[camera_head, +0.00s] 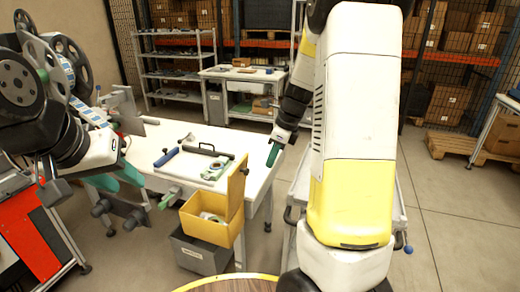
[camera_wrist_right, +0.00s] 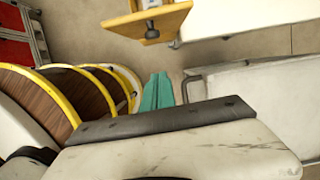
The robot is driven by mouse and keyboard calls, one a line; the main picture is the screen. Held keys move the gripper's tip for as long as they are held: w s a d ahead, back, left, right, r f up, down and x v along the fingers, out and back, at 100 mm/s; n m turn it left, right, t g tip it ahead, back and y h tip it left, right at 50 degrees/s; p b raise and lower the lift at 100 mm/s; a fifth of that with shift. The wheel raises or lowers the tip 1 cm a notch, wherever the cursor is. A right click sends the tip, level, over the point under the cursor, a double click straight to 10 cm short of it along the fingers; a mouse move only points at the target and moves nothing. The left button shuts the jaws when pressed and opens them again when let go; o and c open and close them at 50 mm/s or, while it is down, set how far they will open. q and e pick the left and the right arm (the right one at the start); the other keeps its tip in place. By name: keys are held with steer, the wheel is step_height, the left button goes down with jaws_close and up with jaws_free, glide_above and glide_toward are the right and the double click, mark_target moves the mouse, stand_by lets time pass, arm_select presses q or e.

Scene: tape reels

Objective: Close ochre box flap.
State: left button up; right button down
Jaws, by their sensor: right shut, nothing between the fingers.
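The ochre box (camera_head: 208,230) stands at the front of the white workbench, above a dark grey bin. Its flap (camera_head: 238,186) stands upright on the box's right side, so the box is open. A white and greenish item (camera_head: 212,217) shows inside. My right gripper (camera_head: 274,154) is shut and empty, to the right of the flap and above its top edge, apart from it. In the right wrist view its teal fingers (camera_wrist_right: 157,91) lie together, with an ochre part (camera_wrist_right: 145,22) beyond them. My left gripper (camera_head: 118,178) is at the left, fingers apart, away from the box.
The workbench (camera_head: 155,150) holds a tray with a tape roll (camera_head: 213,171) and tools. The grey bin (camera_head: 199,254) sits below the ochre box. A yellow-rimmed round reel (camera_head: 230,285) is at the front. A light grey cart (camera_head: 299,190) stands right of the bench.

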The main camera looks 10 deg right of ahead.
steer(key=w+a+f, duration=0.3)
steer(key=a+f, duration=0.1)
steer(key=shift+a+f, duration=0.2)
steer(key=shift+a, duration=0.1)
